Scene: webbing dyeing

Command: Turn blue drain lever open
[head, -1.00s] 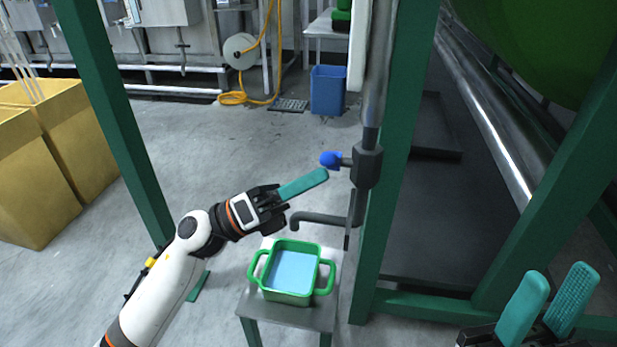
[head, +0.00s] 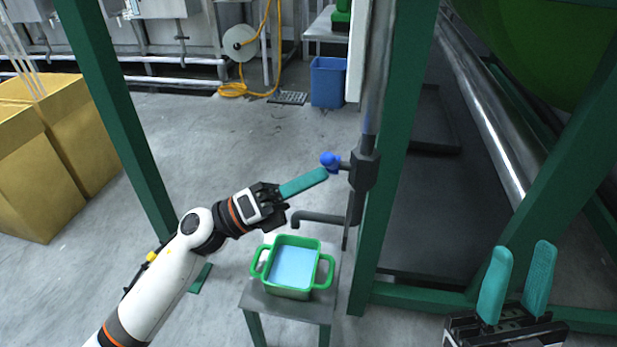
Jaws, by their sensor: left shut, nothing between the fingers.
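The blue drain lever (head: 329,160) sticks out to the left of a dark valve body (head: 363,170) on the vertical pipe. My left gripper (head: 325,173) is shut, with its teal fingers together and nothing between them. Its fingertips are just below the blue lever in the picture; I cannot tell whether they touch it. My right gripper (head: 516,284) is at the lower right, with its two teal fingers apart and nothing between them. A dark drain spout (head: 318,217) bends left from the pipe below the valve.
A green two-handled tub (head: 292,291) with light blue inside stands on a small metal stand (head: 330,303) under the spout. Green frame posts (head: 384,190) stand beside the pipe and at left. Yellow bins (head: 60,150) are at far left, a blue bin (head: 328,82) behind.

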